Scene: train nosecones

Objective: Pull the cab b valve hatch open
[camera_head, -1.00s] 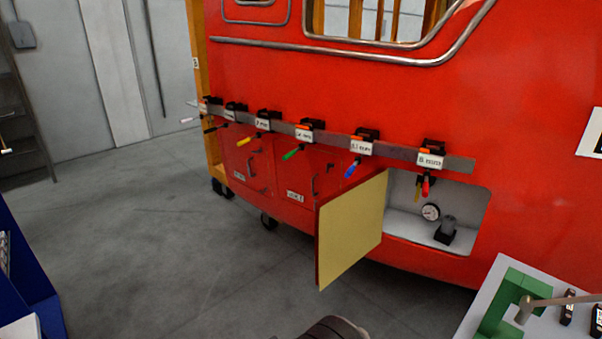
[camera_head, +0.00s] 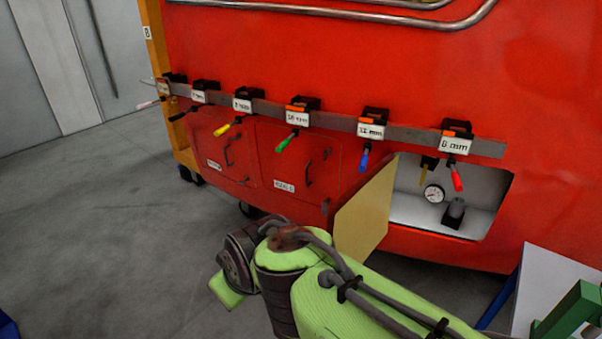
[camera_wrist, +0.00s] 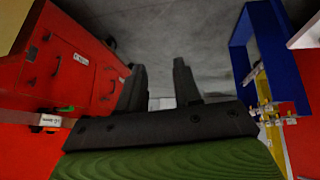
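The red train side has an open hatch door (camera_head: 365,212) with a pale yellow inner face, standing out from the wall. Beside it is an open white recess (camera_head: 408,205) with a gauge (camera_head: 434,194) and a dark fitting. To its left are two shut red hatches, one in the middle (camera_head: 296,163) and one further left (camera_head: 226,155), each with a dark handle and a small label I cannot read.
A grey rail (camera_head: 340,122) with several labelled clamps and coloured handles runs above the hatches. A blue frame (camera_wrist: 240,60) is at right in the wrist view.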

